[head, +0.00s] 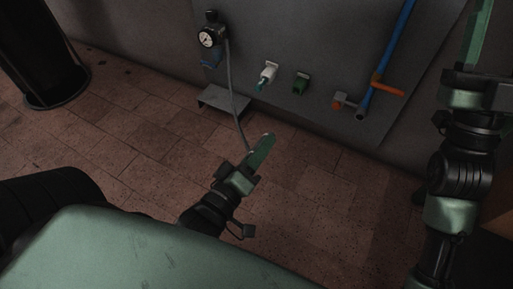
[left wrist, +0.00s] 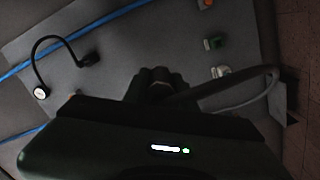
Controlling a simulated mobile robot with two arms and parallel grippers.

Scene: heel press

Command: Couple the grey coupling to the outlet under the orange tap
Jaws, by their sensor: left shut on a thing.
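The orange tap (head: 338,104) is on the grey wall panel, at the right end of a row of taps, close to a blue pipe. The outlet under it is too small and dark to make out. My left gripper (head: 262,148) is in front of and below the panel, left of the orange tap and apart from it. It is shut on the grey coupling (left wrist: 160,90), which shows dark between the jaws in the left wrist view; a grey hose (head: 234,100) runs from the gauge down to it. My right gripper (head: 478,40) points up at the right edge; its opening is unclear.
A white tap with a teal tip (head: 268,73) and a green tap (head: 300,84) are on the panel. A gauge (head: 207,39) is above a small grey shelf (head: 222,102). A blue pipe (head: 392,50) carries an orange lever (head: 387,88). A black bin (head: 40,50) stands far left.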

